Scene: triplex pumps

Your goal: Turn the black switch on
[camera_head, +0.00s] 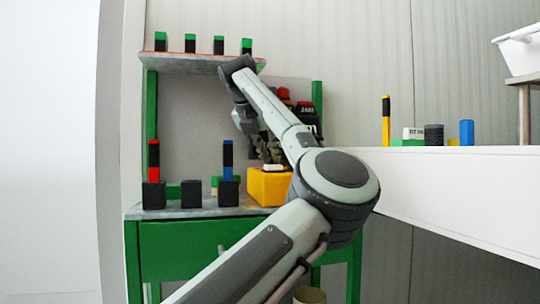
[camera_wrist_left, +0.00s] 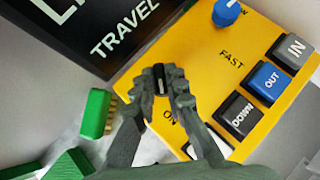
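The yellow control box (camera_head: 268,187) stands on the green bench's top at the right. In the left wrist view its yellow panel (camera_wrist_left: 205,70) fills the middle and right. A small black switch (camera_wrist_left: 159,78) stands on the panel, above the partly covered word "ON". My left gripper (camera_wrist_left: 165,85) points at the panel, its fingertips close together on both sides of the switch and seemingly touching it. The switch's base is hidden by the fingers. In the head view the left gripper (camera_head: 270,152) is small, just above the box. My right gripper is out of view.
A blue knob (camera_wrist_left: 227,12) and the IN, OUT (camera_wrist_left: 264,82) and DOWN buttons sit on the panel. A black "TRAVEL" sign (camera_wrist_left: 100,30) is at upper left, green blocks (camera_wrist_left: 96,113) below. A shelf (camera_head: 190,62) with several small blocks is above the bench.

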